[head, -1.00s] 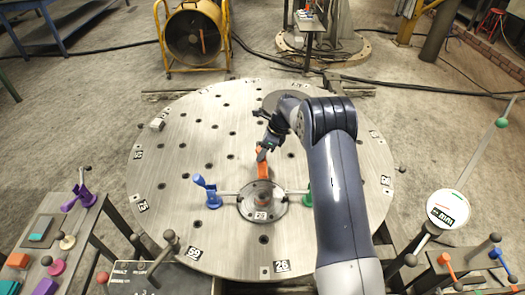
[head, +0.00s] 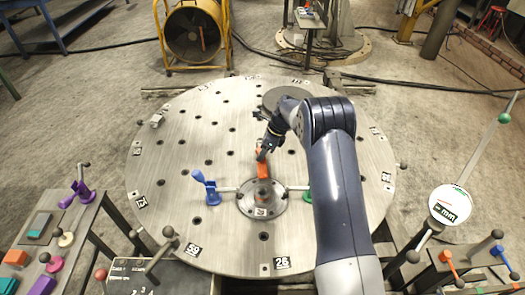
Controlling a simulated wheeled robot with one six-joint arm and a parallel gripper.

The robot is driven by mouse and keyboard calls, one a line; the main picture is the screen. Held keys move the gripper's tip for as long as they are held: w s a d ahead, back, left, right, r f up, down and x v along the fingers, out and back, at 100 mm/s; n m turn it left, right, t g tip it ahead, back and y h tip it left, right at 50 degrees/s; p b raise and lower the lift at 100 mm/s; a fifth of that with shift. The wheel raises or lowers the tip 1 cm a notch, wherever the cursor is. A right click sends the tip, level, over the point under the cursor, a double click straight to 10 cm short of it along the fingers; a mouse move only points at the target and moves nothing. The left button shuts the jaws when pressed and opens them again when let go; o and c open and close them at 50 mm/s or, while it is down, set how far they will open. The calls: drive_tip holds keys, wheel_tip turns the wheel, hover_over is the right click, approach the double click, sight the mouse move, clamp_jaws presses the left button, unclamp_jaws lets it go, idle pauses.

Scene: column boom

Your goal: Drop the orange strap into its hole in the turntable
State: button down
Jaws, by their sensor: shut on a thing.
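The turntable (head: 165,215) is a large round steel plate with many dark holes, and it fills the middle of the head view. My gripper (head: 262,153) is shut on the orange strap (head: 263,170), just beyond the central hub (head: 277,204). The strap hangs down from the jaws, close above the plate or at it; I cannot tell whether its lower end touches or enters a hole. My jaws partly hide its upper end.
A bench (head: 85,225) at the left holds coloured parts, including a purple clamp (head: 78,191). A round sign (head: 450,206) and orange and blue levers stand at the right. A yellow-framed fan (head: 193,35) is behind. The plate's left half is mostly clear.

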drive_tip(key=shift+f+b, duration=0.3)
drive_tip(key=shift+f, duration=0.25)
drive_tip(key=shift+f+b, duration=0.35)
drive_tip(key=shift+f, duration=0.25)
drive_tip(key=c, duration=1.2)
unclamp_jaws()
drive_tip(key=shift+c, duration=0.2)
drive_tip(key=shift+r+p, duration=2.45)
drive_tip(key=shift+r, duration=1.3)
